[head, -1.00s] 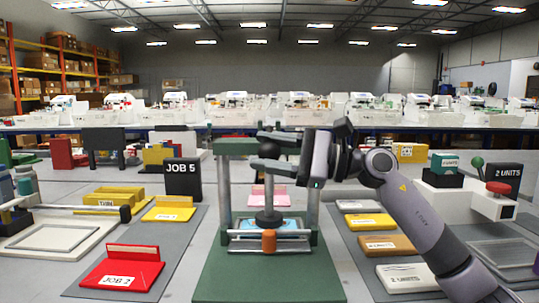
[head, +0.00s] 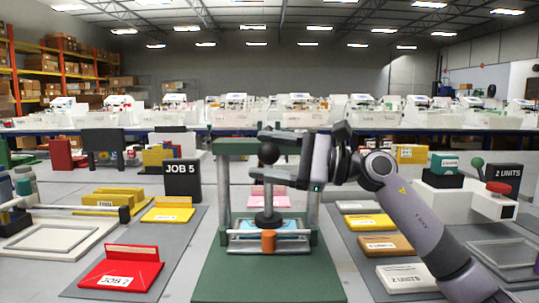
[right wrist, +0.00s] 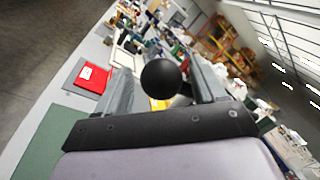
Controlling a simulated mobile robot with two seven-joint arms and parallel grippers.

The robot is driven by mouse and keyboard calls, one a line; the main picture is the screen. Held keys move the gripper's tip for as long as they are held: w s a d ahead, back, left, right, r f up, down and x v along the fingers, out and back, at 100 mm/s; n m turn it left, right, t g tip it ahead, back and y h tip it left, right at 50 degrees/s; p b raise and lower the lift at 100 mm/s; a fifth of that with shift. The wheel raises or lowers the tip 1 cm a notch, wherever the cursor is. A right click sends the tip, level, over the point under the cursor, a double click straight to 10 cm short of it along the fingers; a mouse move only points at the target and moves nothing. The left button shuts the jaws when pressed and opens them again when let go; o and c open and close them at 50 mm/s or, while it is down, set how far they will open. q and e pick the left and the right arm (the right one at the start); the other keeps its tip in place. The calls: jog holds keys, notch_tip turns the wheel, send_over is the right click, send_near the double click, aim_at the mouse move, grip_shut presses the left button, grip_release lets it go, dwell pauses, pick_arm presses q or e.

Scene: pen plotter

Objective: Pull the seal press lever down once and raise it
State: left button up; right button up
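The seal press stands in the middle of the head view on a green base (head: 268,278), with a green top beam and grey posts. Its lever ends in a black ball knob (head: 268,153), above a dark round press head (head: 268,219). My right gripper (head: 268,154) reaches in from the right and is open. My left gripper is not in view.
Under the press head lies a light blue sheet in a holder with an orange block (head: 268,241) in front. A red JOB 2 holder (head: 115,272) is left, a black JOB 5 sign (head: 183,180) behind it. Labelled stacks (head: 390,243) lie right, beneath my arm.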

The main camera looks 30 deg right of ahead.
jog(key=shift+d+f, duration=0.25)
jog(key=shift+f, duration=0.1)
pick_arm(q)
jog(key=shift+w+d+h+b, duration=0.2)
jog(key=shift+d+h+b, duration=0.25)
jog(key=shift+b, duration=0.25)
pick_arm(e)
jog(key=v, duration=0.6)
jog(key=shift+s+d+r, duration=0.15)
jog(key=shift+s+r, duration=0.1)
jog(key=shift+s, duration=0.15)
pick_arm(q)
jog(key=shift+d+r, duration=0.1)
pick_arm(e)
jog(key=shift+r, duration=0.1)
